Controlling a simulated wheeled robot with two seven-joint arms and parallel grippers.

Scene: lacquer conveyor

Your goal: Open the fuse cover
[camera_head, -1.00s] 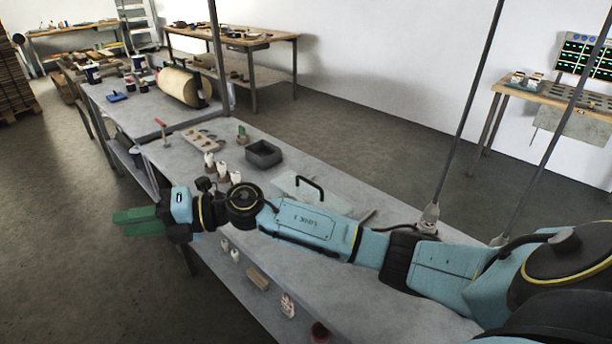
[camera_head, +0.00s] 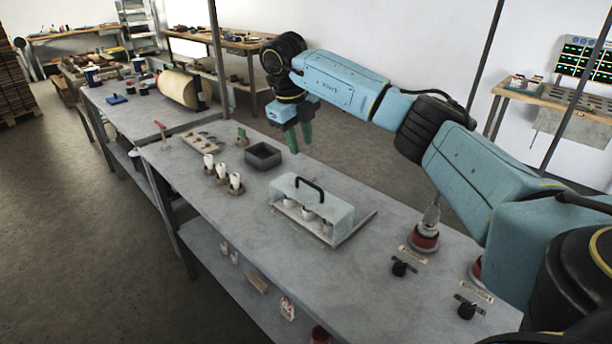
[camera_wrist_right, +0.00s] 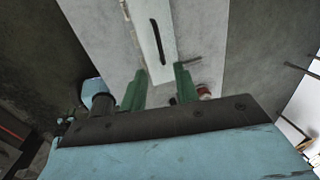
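The fuse cover (camera_head: 335,208) is a clear box with a black handle (camera_head: 309,187) on top. It sits closed over several white fuses on a base plate on the grey bench. My right gripper (camera_head: 298,140) hangs above and behind the cover, with its green fingers pointing down. In the right wrist view, the fingers (camera_wrist_right: 159,88) are apart with nothing between them. The black handle (camera_wrist_right: 155,40) shows beyond the fingertips there, not touched. My left gripper is not in view.
Left of the cover, several white fuses (camera_head: 221,172) stand in holders on the bench (camera_head: 225,215). A dark open tray (camera_head: 263,155) lies behind them. Black knobs (camera_head: 402,267) and a red-based post (camera_head: 425,238) stand to the right.

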